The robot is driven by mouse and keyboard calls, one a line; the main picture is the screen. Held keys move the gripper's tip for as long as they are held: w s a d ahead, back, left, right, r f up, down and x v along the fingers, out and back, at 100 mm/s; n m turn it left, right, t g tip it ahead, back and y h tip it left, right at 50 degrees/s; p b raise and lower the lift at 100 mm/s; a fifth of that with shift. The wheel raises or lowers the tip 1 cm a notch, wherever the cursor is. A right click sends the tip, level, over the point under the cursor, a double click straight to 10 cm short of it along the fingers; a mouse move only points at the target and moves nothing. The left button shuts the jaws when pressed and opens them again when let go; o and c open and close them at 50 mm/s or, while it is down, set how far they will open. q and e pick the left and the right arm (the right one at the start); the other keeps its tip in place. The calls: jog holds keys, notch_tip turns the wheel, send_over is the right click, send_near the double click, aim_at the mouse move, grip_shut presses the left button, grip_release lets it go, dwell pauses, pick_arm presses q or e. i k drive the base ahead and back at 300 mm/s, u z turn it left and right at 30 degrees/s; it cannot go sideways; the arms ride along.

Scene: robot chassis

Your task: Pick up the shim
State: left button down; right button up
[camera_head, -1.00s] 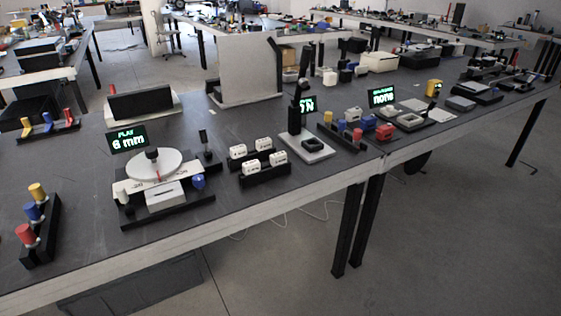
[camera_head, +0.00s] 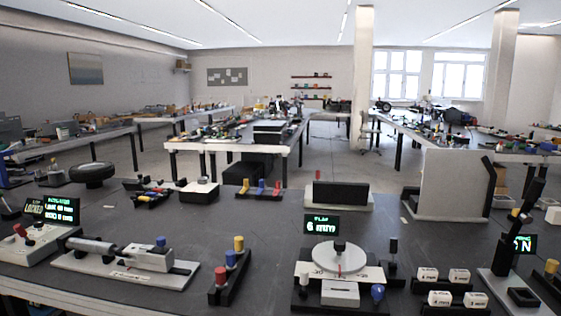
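Several small white blocks with dark lettering, which look like the shims, sit in two black racks at the lower right. Two are in the rear rack, a left one (camera_head: 427,274) and a right one (camera_head: 459,275). Two are in the front rack, a left one (camera_head: 440,298) and a right one (camera_head: 476,299). The lettering seems to give sizes in mm but is too small to read surely. Left of them stands a fixture with a round white dial (camera_head: 338,258) and a green display (camera_head: 322,225) reading 6 mm. Neither gripper is in view.
Further left is a grey plate with a cylinder device (camera_head: 125,262). A grey upright panel (camera_head: 450,185) rises behind the shim racks. Dark table top is bare around the peg rack.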

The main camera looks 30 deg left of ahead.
aim_at(427, 275)
jog(key=k, duration=0.6)
jog(key=z, duration=0.55)
jog(key=i, duration=1.85)
jog(key=u, duration=0.8)
